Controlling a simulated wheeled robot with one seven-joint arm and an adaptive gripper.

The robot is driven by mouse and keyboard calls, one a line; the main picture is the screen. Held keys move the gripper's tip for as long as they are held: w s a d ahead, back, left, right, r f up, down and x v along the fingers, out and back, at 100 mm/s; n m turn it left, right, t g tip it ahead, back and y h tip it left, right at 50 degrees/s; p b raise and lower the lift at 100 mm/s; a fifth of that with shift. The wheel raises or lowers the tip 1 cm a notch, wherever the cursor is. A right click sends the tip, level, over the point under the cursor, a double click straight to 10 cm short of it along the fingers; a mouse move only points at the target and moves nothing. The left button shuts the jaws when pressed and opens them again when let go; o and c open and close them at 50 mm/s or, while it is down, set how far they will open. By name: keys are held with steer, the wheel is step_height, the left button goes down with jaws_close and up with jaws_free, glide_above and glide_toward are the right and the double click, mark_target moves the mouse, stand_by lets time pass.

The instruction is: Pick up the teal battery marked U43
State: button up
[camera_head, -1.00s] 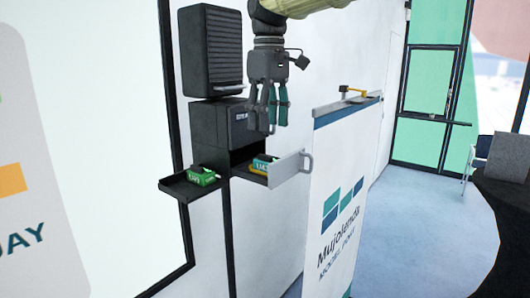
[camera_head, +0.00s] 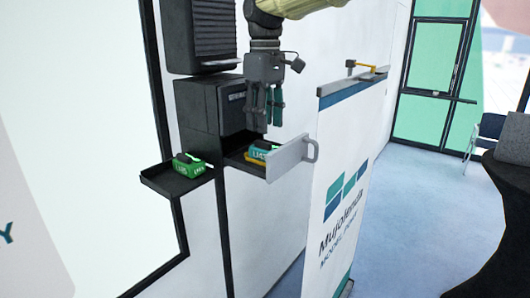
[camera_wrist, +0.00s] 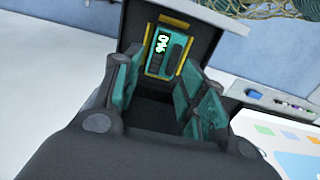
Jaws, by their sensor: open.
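The teal battery (camera_head: 259,153) lies in the open drawer (camera_head: 290,157) of a dark cabinet. In the head view its printed marking is too small to read surely. In the wrist view the teal battery (camera_wrist: 164,50) shows a lit display and sits between yellow strips, just beyond the fingertips. My gripper (camera_head: 268,124) points down above the drawer, with its teal fingers apart. In the wrist view my gripper (camera_wrist: 160,88) is open and empty, with the battery roughly in line with the gap between its fingers.
A green battery (camera_head: 188,165) lies on a small dark tray (camera_head: 160,184) left of the drawer. The drawer's grey front with handle (camera_head: 310,151) stands at the right. A white banner stand (camera_head: 365,140) with a yellow-handled item (camera_head: 368,69) on top is close by.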

mark_target(266, 150)
steer(key=f, duration=0.2)
steer(key=s+f, duration=0.1)
steer(key=f, duration=0.1)
steer(key=shift+d, duration=0.25)
steer(key=shift+w+f, duration=0.3)
steer(key=shift+f, duration=0.05)
steer(key=shift+s+a+r, duration=0.15)
steer(key=shift+s+a, duration=0.05)
steer(key=shift+s, duration=0.1)
steer(key=shift+c, duration=0.8)
steer(key=shift+d, duration=0.1)
jaws_close()
steer(key=shift+s, duration=0.15)
